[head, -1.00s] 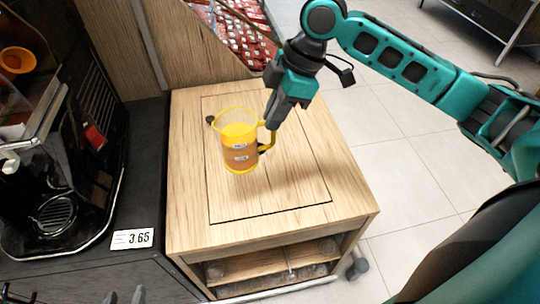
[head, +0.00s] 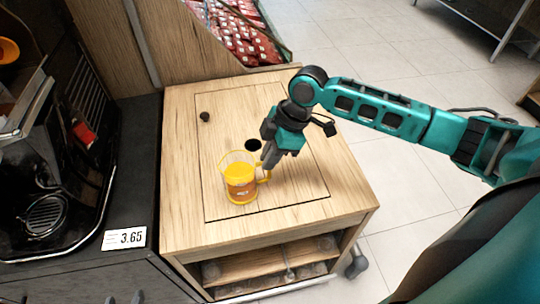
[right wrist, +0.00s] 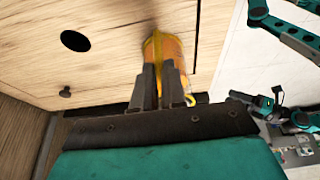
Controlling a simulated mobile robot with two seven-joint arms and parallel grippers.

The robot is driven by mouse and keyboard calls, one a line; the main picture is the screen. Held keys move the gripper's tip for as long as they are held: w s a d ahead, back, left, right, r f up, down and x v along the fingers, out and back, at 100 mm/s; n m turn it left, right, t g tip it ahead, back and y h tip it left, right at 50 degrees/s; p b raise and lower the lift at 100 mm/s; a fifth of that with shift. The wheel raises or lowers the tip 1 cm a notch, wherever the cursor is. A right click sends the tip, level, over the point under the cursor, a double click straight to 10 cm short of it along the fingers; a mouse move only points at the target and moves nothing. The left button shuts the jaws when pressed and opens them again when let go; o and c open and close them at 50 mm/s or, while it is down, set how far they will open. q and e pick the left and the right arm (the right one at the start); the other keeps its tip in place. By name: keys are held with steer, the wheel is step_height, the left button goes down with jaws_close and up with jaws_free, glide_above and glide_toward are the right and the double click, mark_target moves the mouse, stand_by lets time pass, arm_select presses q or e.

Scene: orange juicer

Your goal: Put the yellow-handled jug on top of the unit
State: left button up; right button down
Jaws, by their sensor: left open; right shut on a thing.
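The yellow-handled jug (head: 240,188) is clear with a yellow rim and holds orange juice. It is upright over the front part of the wooden unit's top (head: 290,205); I cannot tell whether its base touches the wood. My right gripper (head: 268,167) is shut on the jug's handle at its right side. The right wrist view shows the jug (right wrist: 168,50) beyond the fingers (right wrist: 160,75), which partly hide it. My left gripper (head: 123,298) shows only its fingertips at the bottom left edge, open and apart from the jug.
The unit's top has a dark round hole (head: 253,145) and a small dark knob (head: 205,117). A black juicing machine (head: 60,170) and a price tag (head: 124,238) stand to the left. Red packets (head: 238,35) lie behind.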

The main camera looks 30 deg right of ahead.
steer(key=c, duration=1.6)
jaws_free()
steer(key=shift+f, duration=0.1)
steer(key=shift+c, duration=0.2)
steer(key=o, duration=0.5)
steer(key=shift+c, duration=0.2)
steer(key=p+v, duration=0.1)
steer(key=v, duration=1.1)
steer(key=shift+p, duration=0.35)
